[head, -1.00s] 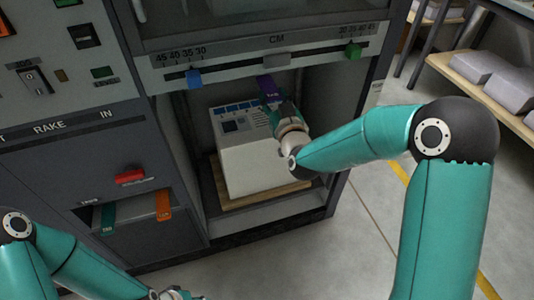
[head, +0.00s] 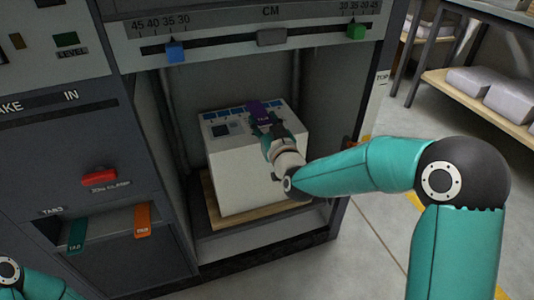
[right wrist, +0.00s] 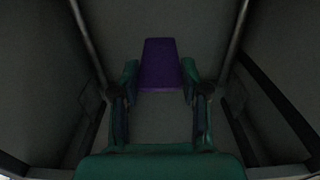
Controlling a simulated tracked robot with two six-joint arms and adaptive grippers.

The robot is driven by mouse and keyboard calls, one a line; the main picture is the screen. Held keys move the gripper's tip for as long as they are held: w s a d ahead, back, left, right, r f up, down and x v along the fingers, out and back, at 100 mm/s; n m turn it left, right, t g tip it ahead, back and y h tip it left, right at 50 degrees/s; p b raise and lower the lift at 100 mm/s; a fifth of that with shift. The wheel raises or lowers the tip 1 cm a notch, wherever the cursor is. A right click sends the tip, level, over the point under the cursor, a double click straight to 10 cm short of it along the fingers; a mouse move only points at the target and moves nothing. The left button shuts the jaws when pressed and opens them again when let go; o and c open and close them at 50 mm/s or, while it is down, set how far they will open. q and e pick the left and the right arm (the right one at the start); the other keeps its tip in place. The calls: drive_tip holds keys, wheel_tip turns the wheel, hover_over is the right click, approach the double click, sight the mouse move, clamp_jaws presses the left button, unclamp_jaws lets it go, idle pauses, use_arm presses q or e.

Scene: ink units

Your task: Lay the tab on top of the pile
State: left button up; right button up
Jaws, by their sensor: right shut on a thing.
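The pile (head: 250,171) is a tall white stack with blue printed patches on its top, standing in an open bay of the machine. My right gripper (head: 265,124) is over the top of the pile, toward its back right. It is shut on a purple tab (head: 258,107), which points away toward the back of the bay. The right wrist view also shows the purple tab (right wrist: 160,66) between the two fingers. Whether the tab touches the pile I cannot tell. Only part of my left arm shows at the lower left; its gripper is out of view.
The pile stands on a wooden board (head: 207,196) inside the bay. Bay walls close in on both sides, with a ruler rail (head: 270,37) above the opening. A teal tab (head: 77,236) and an orange tab (head: 142,220) hang at a slot on the left.

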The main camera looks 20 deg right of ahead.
wheel_tip(320, 180, down, 9)
drive_tip(key=b, duration=0.2)
drive_tip(key=shift+r, duration=0.15)
drive_tip(key=o, duration=0.8)
drive_tip(key=shift+b, duration=0.3)
drive_tip(key=shift+c, duration=0.2)
